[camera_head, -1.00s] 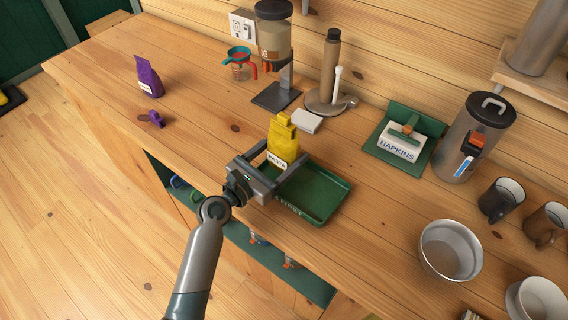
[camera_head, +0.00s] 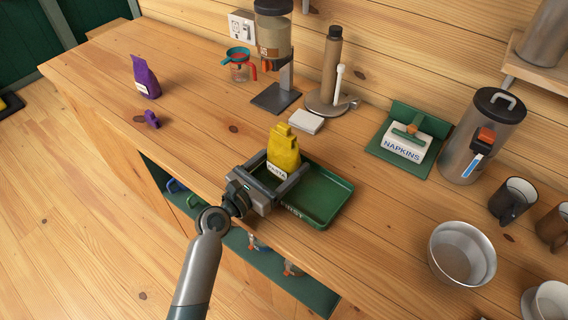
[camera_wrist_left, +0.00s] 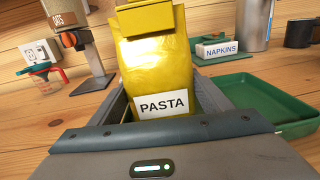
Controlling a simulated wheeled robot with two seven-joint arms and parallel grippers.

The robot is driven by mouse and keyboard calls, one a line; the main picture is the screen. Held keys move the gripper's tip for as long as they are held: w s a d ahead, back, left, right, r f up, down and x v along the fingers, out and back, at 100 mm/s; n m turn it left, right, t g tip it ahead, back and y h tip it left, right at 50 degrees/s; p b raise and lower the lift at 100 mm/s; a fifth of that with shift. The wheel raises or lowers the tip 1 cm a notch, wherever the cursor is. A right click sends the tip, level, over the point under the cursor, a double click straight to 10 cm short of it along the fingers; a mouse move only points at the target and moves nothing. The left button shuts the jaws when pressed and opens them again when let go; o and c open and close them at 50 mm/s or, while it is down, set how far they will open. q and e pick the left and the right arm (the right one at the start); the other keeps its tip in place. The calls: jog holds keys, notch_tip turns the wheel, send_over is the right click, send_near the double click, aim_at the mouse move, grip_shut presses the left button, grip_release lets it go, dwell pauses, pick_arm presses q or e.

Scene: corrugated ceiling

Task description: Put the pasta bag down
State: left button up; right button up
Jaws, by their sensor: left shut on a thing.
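The yellow pasta bag (camera_head: 284,150) stands upright between the fingers of my left gripper (camera_head: 281,172), which is shut on it. The bag is at the left end of the green tray (camera_head: 335,205). In the left wrist view the bag (camera_wrist_left: 155,65) fills the middle, its PASTA label facing my gripper, with a finger on each side. The bag's base is hidden by the gripper, so I cannot tell whether it touches the tray or counter. My right gripper is not in view.
A white block (camera_head: 306,122) and a dispenser (camera_head: 275,45) stand behind the bag. A napkin holder (camera_head: 406,145) and a metal bowl (camera_head: 462,252) are to the right. A purple bag (camera_head: 146,78) stands at the left. The counter (camera_head: 190,110) left of the gripper is mostly clear.

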pick_arm(q)
jog(key=o, duration=1.3)
jog(key=shift+f, duration=0.1)
jog(key=shift+s+a, duration=0.2)
jog(key=shift+s, duration=0.05)
jog(key=b+v, duration=0.2)
jog(key=v, duration=0.8)
jog(key=shift+s+a, duration=0.4)
jog(key=shift+s, duration=0.1)
